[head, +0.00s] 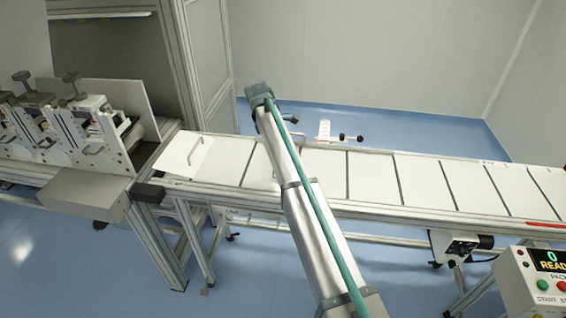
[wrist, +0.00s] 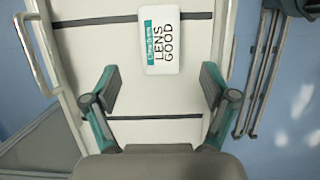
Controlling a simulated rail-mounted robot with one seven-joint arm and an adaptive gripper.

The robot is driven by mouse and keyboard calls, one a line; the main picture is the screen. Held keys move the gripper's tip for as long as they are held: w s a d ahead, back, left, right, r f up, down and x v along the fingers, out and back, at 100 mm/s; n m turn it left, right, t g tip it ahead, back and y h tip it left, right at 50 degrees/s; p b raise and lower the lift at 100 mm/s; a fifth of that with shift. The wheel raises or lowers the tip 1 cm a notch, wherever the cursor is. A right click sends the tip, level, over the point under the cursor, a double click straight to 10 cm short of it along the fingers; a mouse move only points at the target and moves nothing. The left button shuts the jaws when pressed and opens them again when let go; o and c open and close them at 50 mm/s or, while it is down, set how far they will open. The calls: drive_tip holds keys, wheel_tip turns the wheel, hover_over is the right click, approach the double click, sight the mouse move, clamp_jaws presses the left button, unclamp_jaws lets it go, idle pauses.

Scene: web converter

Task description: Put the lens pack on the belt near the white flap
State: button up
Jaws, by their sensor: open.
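The lens pack (wrist: 152,62) is a small white pouch with a teal stripe and the words LENS GOOD. In the wrist view it appears to lie flat on the white belt (wrist: 190,105), crossing a dark belt line. My gripper (wrist: 160,84) is open and empty, with its fingertips on either side of the pack's near end. The white flap (head: 185,153) with its handle stands at the belt's left end in the head view. A similar handle (wrist: 38,60) shows at the left of the wrist view. In the head view I cannot make out the pack or my gripper's fingers.
The machine (head: 70,130) with several black-knobbed units stands left of the flap. My arm crosses over the belt. The belt's right side (head: 420,180) is clear. A control box (head: 545,285) with a READY display stands at the lower right.

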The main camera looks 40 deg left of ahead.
drive_tip(key=b+v, duration=0.1)
drive_tip(key=v, duration=0.4)
idle(0.3)
